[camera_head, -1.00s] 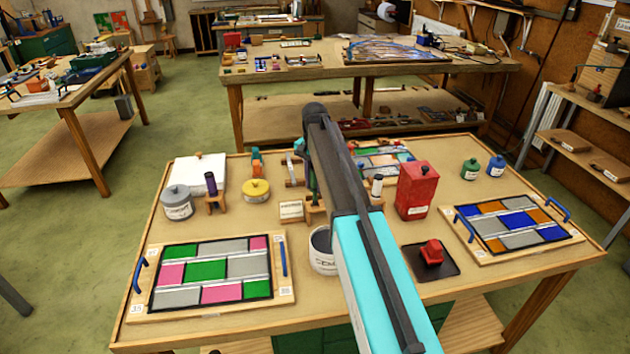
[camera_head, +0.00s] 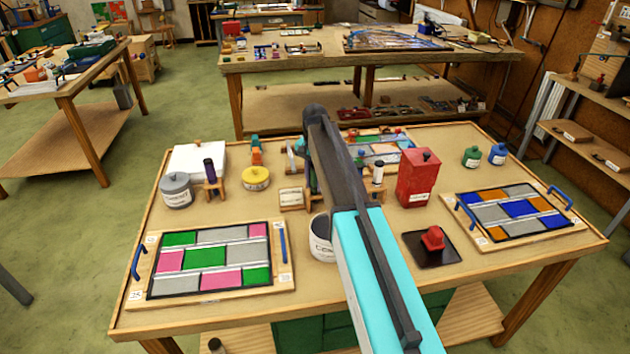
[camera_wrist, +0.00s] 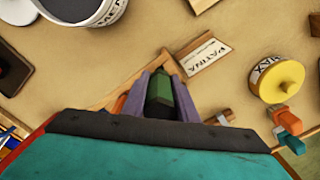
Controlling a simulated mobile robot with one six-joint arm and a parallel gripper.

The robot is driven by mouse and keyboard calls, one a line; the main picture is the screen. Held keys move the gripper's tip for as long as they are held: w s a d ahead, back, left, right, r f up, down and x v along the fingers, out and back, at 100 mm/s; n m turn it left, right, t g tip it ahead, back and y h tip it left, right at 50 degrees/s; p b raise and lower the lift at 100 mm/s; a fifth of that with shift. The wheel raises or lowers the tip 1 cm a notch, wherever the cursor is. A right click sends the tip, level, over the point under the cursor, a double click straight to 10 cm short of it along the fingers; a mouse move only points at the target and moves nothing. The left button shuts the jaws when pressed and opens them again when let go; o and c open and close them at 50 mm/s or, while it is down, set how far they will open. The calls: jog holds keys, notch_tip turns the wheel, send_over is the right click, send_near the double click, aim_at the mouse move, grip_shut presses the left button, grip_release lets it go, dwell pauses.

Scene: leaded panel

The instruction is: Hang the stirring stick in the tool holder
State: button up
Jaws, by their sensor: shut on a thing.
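My gripper (camera_wrist: 164,97) is shut on a dark green piece (camera_wrist: 160,92), which shows nearly end-on between the two grey fingers in the wrist view. I take it to be the stirring stick; its lower part is hidden. In the head view my arm covers most of the gripper. A wooden strip (camera_wrist: 102,76) runs behind the fingers, beside a block labelled PATINA (camera_wrist: 208,60). It may be part of the tool holder, but I cannot tell. Whether the stick touches it is hidden. The PATINA block also shows in the head view (camera_head: 291,199), left of my arm.
An open labelled pot (camera_head: 319,242) stands in front, partly behind my arm. A red canister (camera_head: 417,178) and a dark tray (camera_head: 446,251) with a red piece lie right. A yellow-lidded pot (camera_head: 256,178) and a glass panel (camera_head: 205,257) lie left. A teal-and-orange tool (camera_wrist: 284,120) is close by.

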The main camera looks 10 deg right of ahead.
jog(key=shift+f, duration=0.1)
dwell(0.3)
jog(key=o, duration=1.1)
notch_tip(320, 180, up, 12)
jog(key=b, duration=0.3)
jog(key=shift+f+b, duration=0.15)
jog(key=shift+b, duration=0.2)
jog(key=shift+r, duration=1.1)
